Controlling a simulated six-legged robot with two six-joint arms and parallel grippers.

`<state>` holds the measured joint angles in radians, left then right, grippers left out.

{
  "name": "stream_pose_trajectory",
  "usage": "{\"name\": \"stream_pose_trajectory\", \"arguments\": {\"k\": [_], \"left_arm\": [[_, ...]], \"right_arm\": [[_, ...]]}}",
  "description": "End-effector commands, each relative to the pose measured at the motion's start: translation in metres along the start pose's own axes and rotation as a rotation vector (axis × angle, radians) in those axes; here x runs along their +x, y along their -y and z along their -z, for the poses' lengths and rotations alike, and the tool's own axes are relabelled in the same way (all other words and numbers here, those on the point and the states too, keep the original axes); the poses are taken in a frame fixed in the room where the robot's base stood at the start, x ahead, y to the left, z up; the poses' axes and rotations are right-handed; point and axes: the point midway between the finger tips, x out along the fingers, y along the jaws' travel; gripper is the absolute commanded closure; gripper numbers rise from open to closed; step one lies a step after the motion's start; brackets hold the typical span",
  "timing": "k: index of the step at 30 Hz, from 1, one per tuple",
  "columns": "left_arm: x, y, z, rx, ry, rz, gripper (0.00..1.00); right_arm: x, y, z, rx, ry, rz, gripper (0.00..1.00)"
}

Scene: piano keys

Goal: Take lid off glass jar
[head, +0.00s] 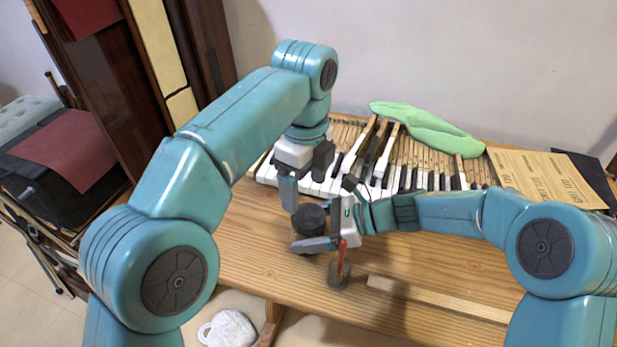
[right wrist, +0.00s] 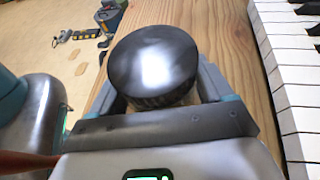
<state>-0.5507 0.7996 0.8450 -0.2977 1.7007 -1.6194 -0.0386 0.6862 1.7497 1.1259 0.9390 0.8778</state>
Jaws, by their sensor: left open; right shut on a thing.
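The glass jar's round black lid (head: 308,218) shows in the head view over the wooden table. My right gripper (head: 312,238) is shut on the jar, one finger on each side just below the lid. Most of the jar is hidden by the lid and fingers. My left gripper (head: 304,182) is open and empty, pointing down just above the lid and apart from it.
Piano keys (head: 322,187) lie behind the grippers, with a green cloth (head: 428,130) on them. A red-handled tool (head: 342,257) stands close in front of my right gripper. A wooden strip (head: 440,298) lies at front right. The table (head: 250,245) is clear at left.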

Motion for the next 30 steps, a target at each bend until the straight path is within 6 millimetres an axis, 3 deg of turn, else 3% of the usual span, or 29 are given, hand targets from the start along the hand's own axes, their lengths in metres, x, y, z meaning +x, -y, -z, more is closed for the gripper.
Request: {"name": "stream_pose_trajectory", "arguments": {"k": [6,21,30], "left_arm": [[-0.006,0.006,0.003,0.115,0.003,0.021,0.19],[0.064,0.007,0.003,0.113,0.003,0.018,0.19],[0.072,0.007,0.004,0.113,0.003,0.021,0.19]], "right_arm": [[0.001,-0.001,0.001,0.001,-0.001,-0.003,1.0],[0.001,-0.001,0.001,0.002,-0.001,-0.003,1.0],[0.001,-0.001,0.001,0.002,-0.001,-0.003,1.0]]}}
